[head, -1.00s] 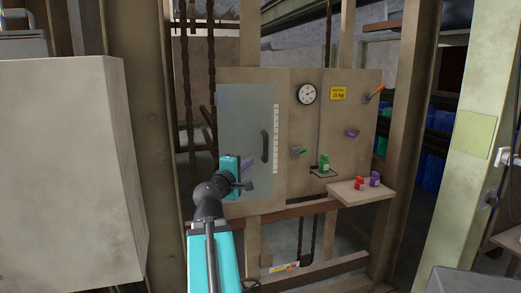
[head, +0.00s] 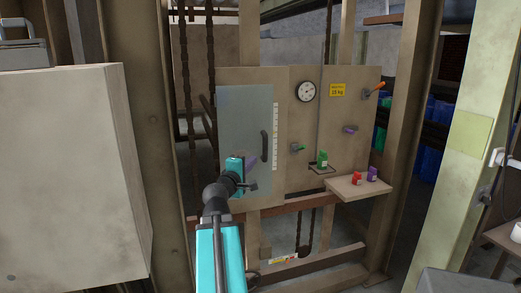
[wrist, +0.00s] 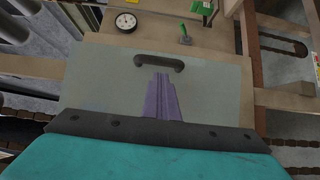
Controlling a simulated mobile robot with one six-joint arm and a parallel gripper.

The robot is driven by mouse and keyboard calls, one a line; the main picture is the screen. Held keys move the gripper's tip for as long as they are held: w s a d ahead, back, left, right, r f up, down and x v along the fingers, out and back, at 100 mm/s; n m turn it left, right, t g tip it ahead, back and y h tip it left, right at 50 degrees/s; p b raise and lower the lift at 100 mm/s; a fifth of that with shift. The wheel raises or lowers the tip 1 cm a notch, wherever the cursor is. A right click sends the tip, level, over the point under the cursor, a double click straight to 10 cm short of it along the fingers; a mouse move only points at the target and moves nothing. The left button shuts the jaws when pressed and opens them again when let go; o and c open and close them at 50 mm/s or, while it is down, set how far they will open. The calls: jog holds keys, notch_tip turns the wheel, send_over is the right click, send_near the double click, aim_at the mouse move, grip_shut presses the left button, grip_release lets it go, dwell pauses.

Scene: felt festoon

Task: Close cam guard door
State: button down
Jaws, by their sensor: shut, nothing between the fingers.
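The cam guard door is a grey-blue panel (head: 240,115) on the left part of a tan board, with a dark upright handle (head: 264,145) near its right edge. In the wrist view the door (wrist: 105,90) fills the middle, with its handle (wrist: 158,62) near the far edge. It looks about parallel to the board; I cannot tell whether a gap remains. My gripper (head: 251,162) is in front of the door's lower part, left of and below the handle. Its purple fingers (wrist: 161,82) are shut and empty, pointing toward the handle. Contact with the door is unclear.
The tan board (head: 310,125) carries a dial gauge (head: 306,91), a yellow label (head: 338,90) and small levers. A shelf (head: 350,188) with red and purple blocks juts out at the lower right. A large pale cabinet (head: 65,170) stands at the left, and a post (head: 470,150) at the right.

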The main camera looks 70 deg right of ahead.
jog(key=shift+d+p, duration=1.55)
jog(key=shift+d, duration=3.2)
jog(key=shift+w+d+b, duration=0.1)
jog(key=shift+d+b, duration=0.4)
jog(key=shift+d, duration=0.25)
jog(key=shift+a, duration=0.15)
jog(key=b, duration=0.3)
send_near(264, 150)
jog(key=a, duration=0.4)
jog(key=shift+s+d+f+b, duration=0.1)
jog(key=shift+s+f+b, duration=0.05)
jog(key=shift+s+b, duration=0.3)
